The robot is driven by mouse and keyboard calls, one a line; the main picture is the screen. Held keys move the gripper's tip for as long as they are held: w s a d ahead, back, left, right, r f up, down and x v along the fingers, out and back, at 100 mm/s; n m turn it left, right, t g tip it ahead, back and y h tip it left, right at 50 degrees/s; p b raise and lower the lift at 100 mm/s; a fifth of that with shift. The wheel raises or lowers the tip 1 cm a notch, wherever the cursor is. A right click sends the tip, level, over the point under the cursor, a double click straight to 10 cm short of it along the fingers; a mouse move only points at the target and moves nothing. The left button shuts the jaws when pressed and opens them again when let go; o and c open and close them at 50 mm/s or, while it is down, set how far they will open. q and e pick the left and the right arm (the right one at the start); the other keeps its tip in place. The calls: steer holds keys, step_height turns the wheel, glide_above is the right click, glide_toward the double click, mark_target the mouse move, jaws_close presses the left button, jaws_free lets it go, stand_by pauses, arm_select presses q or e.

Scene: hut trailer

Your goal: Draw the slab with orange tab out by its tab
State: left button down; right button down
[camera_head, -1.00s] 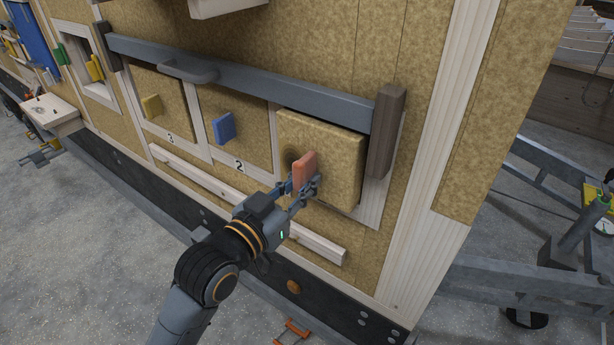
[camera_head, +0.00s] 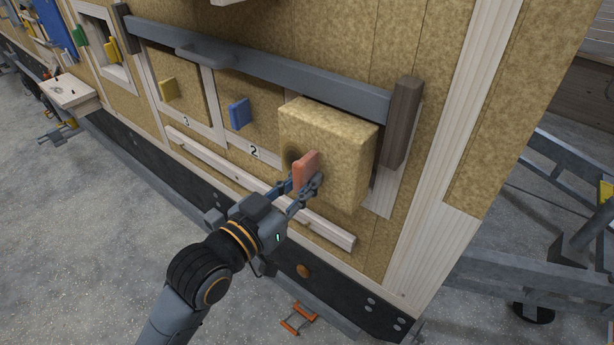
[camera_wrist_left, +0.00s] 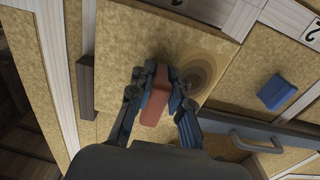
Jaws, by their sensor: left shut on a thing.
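The slab with orange tab (camera_head: 345,140) is a thick tan fibrous block. It sticks well out of its opening at the right end of the row, under the grey bar, and its side and top faces show. My left gripper (camera_head: 306,182) is shut on the orange tab (camera_head: 304,168) on the slab's front. In the left wrist view the tab (camera_wrist_left: 157,104) sits between my two fingers (camera_wrist_left: 160,100), with the slab's face (camera_wrist_left: 125,45) behind it and a dark ringed mark beside it. My right gripper is not in view.
A grey bar with a handle (camera_head: 205,54) runs across the wall above the slabs, ending at a dark wooden post (camera_head: 402,120). Slabs with a blue tab (camera_head: 239,114) and a yellow tab (camera_head: 168,89) sit left. A wooden rail (camera_head: 260,185) runs below.

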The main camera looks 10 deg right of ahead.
arm_select(q)
steer(key=shift+s+a, duration=0.1)
steer(key=shift+a, duration=0.05)
steer(key=shift+p+v, duration=0.5)
steer(key=shift+v, duration=2.45)
